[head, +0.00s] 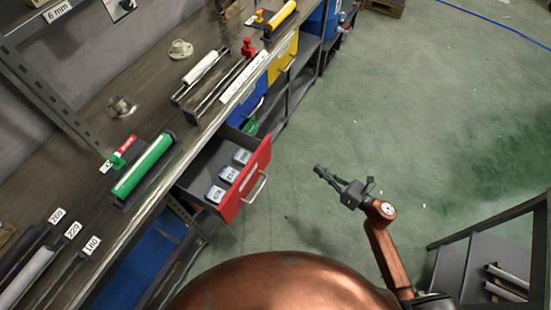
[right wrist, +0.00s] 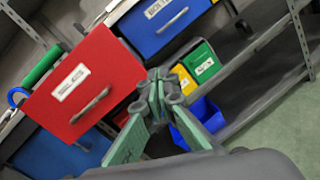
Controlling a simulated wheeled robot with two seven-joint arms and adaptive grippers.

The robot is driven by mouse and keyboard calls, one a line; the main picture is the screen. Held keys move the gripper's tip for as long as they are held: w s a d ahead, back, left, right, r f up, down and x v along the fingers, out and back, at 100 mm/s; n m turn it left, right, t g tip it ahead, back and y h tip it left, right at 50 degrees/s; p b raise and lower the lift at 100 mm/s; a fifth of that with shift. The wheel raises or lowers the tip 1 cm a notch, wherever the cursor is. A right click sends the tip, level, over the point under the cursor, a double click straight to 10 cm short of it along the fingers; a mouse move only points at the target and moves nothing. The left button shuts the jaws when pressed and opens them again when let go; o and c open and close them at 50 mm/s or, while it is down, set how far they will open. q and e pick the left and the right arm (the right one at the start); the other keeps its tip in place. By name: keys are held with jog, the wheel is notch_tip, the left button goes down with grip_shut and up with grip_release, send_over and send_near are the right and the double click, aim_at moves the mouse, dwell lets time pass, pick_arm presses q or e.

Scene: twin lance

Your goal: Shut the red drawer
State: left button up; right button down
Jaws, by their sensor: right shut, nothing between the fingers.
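The red drawer (head: 245,181) under the workbench stands pulled open in the head view, with several small labelled boxes (head: 229,174) inside it. Its front has a pale bar handle (head: 254,188). In the right wrist view the red drawer front (right wrist: 85,78) fills the left side, with a white label and its handle (right wrist: 91,105). My right gripper (head: 318,170) is shut and empty, over the floor to the right of the drawer and apart from it. Its fingers also show in the right wrist view (right wrist: 158,100). My left gripper is not in view.
The workbench (head: 150,115) carries a green roller (head: 143,165), a white roller (head: 200,68) and stands. Blue (head: 254,102) and yellow (head: 283,60) drawers sit farther along. A grey shelf (head: 490,250) stands at lower right. The green floor between is clear.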

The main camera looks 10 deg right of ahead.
jog(key=s+a+r+n+g+y+b, duration=0.2)
jog(key=a+n+g, duration=0.15)
jog(key=n, duration=0.35)
send_near(269, 154)
jog(key=shift+t, duration=0.45)
jog(key=x, duration=0.5)
jog(key=shift+s+a+f, duration=0.15)
jog(key=shift+a+f, duration=0.05)
jog(key=shift+a, duration=0.2)
jog(key=shift+w+a, duration=0.4)
jog(key=shift+a, duration=0.15)
pick_arm(q)
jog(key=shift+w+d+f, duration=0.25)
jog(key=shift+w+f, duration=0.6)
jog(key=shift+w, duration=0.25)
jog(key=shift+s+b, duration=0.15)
jog(key=shift+b, duration=0.15)
